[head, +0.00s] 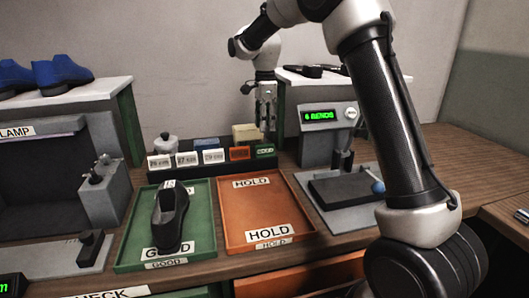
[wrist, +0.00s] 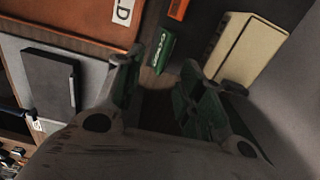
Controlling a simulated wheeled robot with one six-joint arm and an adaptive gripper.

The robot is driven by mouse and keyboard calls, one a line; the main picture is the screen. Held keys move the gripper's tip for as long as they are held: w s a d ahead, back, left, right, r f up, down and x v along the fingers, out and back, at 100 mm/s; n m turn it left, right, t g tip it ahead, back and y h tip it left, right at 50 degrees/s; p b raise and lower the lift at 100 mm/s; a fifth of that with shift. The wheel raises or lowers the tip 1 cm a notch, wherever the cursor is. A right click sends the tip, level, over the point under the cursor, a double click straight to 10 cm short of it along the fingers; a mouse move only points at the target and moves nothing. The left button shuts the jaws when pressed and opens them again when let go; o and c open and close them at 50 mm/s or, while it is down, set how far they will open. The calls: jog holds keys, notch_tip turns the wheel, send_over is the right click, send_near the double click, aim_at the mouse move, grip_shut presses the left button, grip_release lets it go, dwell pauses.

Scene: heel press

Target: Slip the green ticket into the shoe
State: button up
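The green ticket (head: 264,150) stands at the right end of a dark rack. In the wrist view, the green ticket (wrist: 164,48) shows between and just beyond the fingertips. My gripper (head: 266,118) points down above and behind the right end of the rack. In the wrist view, my gripper's fingers (wrist: 162,62) are spread with an empty gap between them. The dark shoe (head: 169,214) sits in the green GOOD tray (head: 203,222), its toe towards the front. Its opening is at the far end, beside a small white label.
The rack also holds white size tickets (head: 187,159) and an orange ticket (head: 238,153). A cream box (head: 245,132) stands behind it, also in the wrist view (wrist: 245,50). The orange HOLD tray (head: 262,207) is empty. A grey tester (head: 325,133) stands right.

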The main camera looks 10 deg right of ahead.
aim_at(265, 149)
jog(key=f, duration=0.7)
jog(key=shift+w+f, duration=0.4)
jog(key=c, duration=0.9)
jog(key=shift+o, duration=0.2)
